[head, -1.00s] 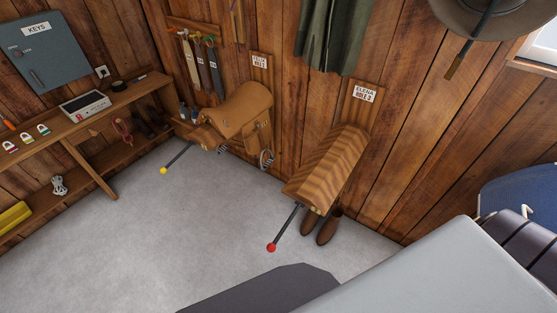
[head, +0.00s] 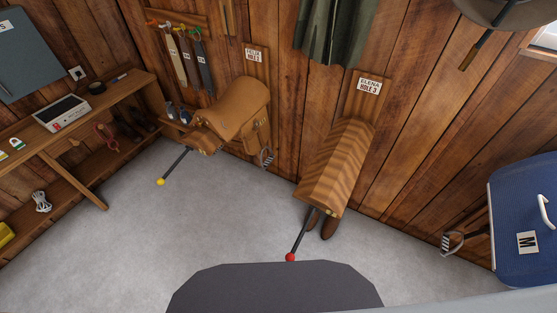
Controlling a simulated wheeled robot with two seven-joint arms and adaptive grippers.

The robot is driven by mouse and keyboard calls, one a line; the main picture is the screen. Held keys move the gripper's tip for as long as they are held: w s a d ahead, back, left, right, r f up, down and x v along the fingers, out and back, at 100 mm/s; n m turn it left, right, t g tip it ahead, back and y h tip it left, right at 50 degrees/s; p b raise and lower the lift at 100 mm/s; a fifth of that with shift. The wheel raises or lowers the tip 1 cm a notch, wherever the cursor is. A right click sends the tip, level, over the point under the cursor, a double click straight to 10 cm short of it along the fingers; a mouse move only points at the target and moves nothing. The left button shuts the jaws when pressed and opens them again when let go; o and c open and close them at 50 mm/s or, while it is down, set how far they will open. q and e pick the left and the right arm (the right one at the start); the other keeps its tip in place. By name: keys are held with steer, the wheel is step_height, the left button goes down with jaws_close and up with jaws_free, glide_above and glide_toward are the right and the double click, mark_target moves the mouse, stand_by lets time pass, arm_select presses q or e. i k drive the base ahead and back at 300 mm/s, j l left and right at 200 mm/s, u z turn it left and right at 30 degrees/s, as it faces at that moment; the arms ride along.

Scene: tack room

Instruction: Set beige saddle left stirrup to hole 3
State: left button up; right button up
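A tan saddle (head: 238,108) sits on a wall rack under a sign (head: 254,55) that seems to read FELIX HOLE 1. I cannot tell whether it is the beige saddle. One metal stirrup (head: 267,156) hangs low at its right side in the picture. The strap holes are too small to see. A second sign (head: 369,86) reads ELENA HOLE 3, above a bare striped wooden rack (head: 335,165). Another stirrup (head: 452,243) hangs at the right, by a blue item marked M. Neither of my grippers is in view.
The blue item (head: 510,205) has a white handle. A wooden shelf bench (head: 130,90) stands at the left wall. Rods with a yellow knob (head: 161,182) and a red knob (head: 291,257) jut from the racks. Brown boots (head: 329,227) stand below the bare rack. Grey floor (head: 150,235) is open.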

mark_target(263, 166)
steer(key=i+j+z, duration=0.15)
steer(key=j+z, duration=0.25)
steer(key=i+j+z, duration=0.1)
steer(key=j+z, duration=1)
steer(key=i+l, duration=0.05)
